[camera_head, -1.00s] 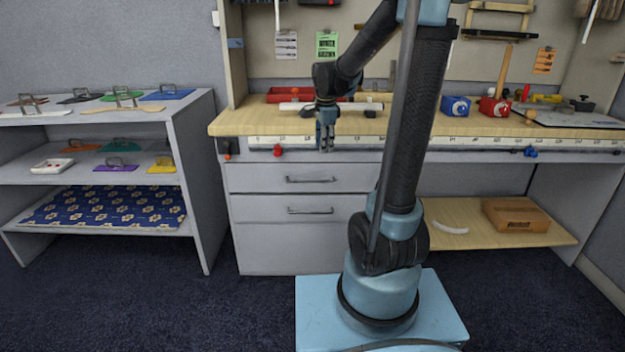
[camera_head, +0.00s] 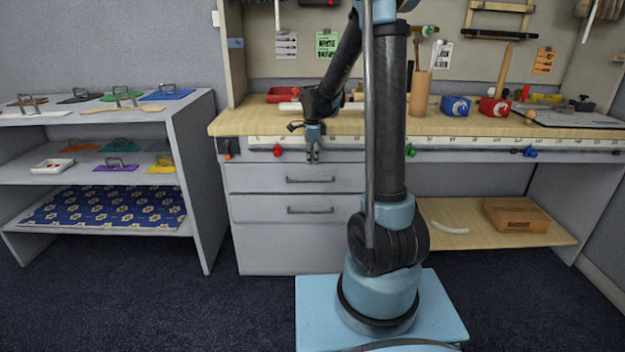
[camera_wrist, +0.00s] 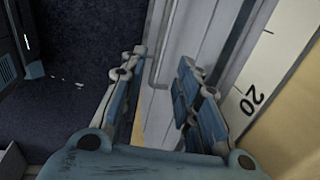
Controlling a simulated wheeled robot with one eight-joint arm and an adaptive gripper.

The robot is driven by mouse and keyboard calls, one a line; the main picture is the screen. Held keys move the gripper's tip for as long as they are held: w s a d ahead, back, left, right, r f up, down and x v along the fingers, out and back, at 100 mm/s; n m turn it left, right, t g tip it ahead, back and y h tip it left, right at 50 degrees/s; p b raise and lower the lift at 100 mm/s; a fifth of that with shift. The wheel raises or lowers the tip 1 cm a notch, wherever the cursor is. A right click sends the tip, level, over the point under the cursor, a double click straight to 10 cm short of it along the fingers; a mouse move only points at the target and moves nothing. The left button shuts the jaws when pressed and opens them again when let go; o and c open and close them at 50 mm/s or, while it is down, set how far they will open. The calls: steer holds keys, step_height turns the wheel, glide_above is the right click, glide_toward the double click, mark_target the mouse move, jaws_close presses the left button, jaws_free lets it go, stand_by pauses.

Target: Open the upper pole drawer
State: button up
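The upper drawer (camera_head: 255,180) is a grey front under the wooden worktop, and it looks shut. Its horizontal bar handle (camera_head: 310,180) is at the middle of the front. My gripper (camera_head: 313,158) points down in front of the top edge of this drawer, a little above the handle in the picture. In the wrist view my gripper (camera_wrist: 158,78) is open, with its two fingers well apart. A slim grey bar, apparently the handle (camera_wrist: 163,60), shows between and beyond the fingers. No contact is visible.
A lower drawer (camera_head: 255,209) with a similar handle is below. The worktop (camera_head: 450,124) overhangs with a ruler strip and a red clamp (camera_head: 278,150) left of my gripper. A shelf unit (camera_head: 205,190) stands at left.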

mark_target(313, 181)
steer(key=f, duration=0.3)
steer(key=w+f, duration=0.1)
steer(key=f, duration=0.3)
steer(key=w+f, duration=0.1)
steer(key=f, duration=0.2)
steer(key=shift+f, duration=0.4)
jaws_close()
